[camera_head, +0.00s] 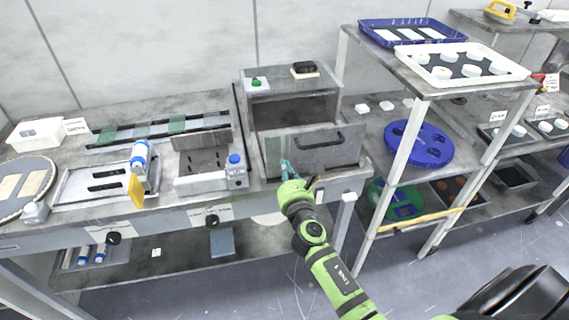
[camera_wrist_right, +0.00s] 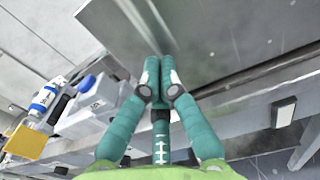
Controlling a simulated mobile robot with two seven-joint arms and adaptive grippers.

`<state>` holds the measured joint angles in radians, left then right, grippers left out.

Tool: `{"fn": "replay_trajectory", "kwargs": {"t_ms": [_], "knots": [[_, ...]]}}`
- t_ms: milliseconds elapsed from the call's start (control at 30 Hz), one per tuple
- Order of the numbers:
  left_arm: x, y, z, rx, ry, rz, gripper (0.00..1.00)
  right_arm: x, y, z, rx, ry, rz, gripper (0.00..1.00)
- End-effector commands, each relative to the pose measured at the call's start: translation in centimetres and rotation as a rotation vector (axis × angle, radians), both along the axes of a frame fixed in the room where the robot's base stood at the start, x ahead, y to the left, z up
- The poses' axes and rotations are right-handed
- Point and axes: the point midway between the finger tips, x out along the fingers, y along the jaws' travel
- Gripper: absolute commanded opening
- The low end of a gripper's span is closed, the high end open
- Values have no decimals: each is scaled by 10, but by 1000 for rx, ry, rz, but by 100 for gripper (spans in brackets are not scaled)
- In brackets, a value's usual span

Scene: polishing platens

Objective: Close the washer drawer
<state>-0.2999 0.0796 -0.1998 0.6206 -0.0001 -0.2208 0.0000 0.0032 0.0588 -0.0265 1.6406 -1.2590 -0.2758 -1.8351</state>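The washer (camera_head: 262,92) is a grey metal box on the bench, with a dark open cavity. Its drawer front (camera_head: 340,154), a grey panel with a black bar handle (camera_head: 312,141), stands forward of the box, so the drawer is out. My right gripper (camera_head: 286,166), green with teal fingers, is at the left part of the drawer front, left of and below the handle. In the wrist view its fingers (camera_wrist_right: 162,70) are together with nothing seen between them, tips close to the grey panel (camera_wrist_right: 220,45); contact is unclear. My left gripper is not in view.
A white device with a blue cap (camera_head: 236,165) stands just left of the drawer. A shelf rack with a white tray (camera_head: 424,62) and a blue tray (camera_head: 375,25) rises at right, its post near the drawer. A blue platen (camera_head: 420,142) lies on its middle shelf.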

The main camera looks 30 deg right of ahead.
Motion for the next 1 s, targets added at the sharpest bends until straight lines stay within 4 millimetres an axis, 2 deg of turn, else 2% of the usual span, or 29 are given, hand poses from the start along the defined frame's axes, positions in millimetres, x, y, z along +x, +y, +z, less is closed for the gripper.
{"fn": "replay_trajectory", "kwargs": {"t_ms": [133, 533, 667, 767, 1000], "knots": [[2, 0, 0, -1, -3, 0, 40, 10, -2, 0, 2, 1, 0, 0], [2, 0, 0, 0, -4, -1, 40, 13, -3, 0, 2, 1, 0, 0], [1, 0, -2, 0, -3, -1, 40, 19, -4, -1, 0, -1, 1, 0], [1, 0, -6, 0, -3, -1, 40, 33, -8, -1, 0, -2, 1, 0], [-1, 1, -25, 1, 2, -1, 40, 87, -21, -2, -2, -4, -1, 0]]}}
